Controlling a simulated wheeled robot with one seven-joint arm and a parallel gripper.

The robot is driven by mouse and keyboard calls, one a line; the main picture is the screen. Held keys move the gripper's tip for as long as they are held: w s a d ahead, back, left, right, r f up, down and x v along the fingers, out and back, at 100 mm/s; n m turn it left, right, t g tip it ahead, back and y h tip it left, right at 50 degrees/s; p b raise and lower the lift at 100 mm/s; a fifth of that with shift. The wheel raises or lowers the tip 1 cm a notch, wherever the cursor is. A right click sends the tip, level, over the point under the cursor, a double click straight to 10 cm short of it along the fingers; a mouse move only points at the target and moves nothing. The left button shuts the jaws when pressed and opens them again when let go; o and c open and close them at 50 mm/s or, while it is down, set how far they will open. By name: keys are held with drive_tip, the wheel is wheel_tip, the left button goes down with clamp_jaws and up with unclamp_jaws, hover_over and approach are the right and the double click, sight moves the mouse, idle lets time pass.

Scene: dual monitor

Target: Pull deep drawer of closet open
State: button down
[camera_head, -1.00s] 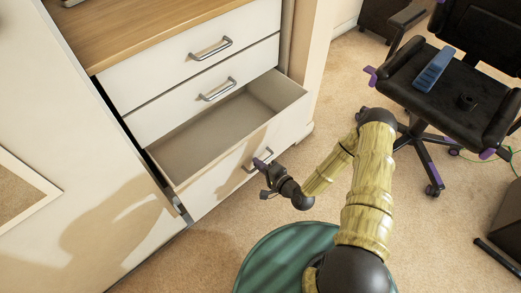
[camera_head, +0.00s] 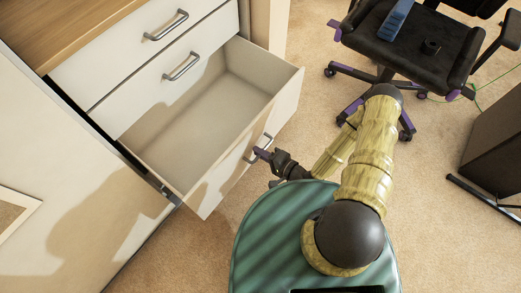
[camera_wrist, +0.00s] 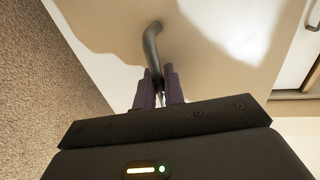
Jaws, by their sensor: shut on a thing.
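The closet's deep bottom drawer (camera_head: 215,120) is pulled well out, and its empty inside shows in the head view. Its grey bar handle (camera_head: 266,143) is on the drawer front, and it also shows in the wrist view (camera_wrist: 151,42). My gripper (camera_head: 262,154) is at the drawer front, its purple fingers shut on the handle. In the wrist view the two fingers (camera_wrist: 158,88) close around the lower end of the handle, and the part between them is mostly hidden.
Two upper drawers (camera_head: 150,98) with grey handles are closed. A black office chair (camera_head: 405,45) holding a blue object (camera_head: 396,18) stands at the upper right. A dark box-like object (camera_head: 495,135) is at the right. Carpet (camera_head: 300,95) lies clear between drawer and chair.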

drive_tip(key=shift+w+d, duration=0.1)
drive_tip(key=c, duration=1.6)
unclamp_jaws()
drive_tip(key=shift+c, duration=0.2)
drive_tip(key=p+v, duration=0.4)
drive_tip(key=v, duration=1.3)
drive_tip(key=shift+p, duration=0.3)
drive_tip(key=shift+d, duration=0.15)
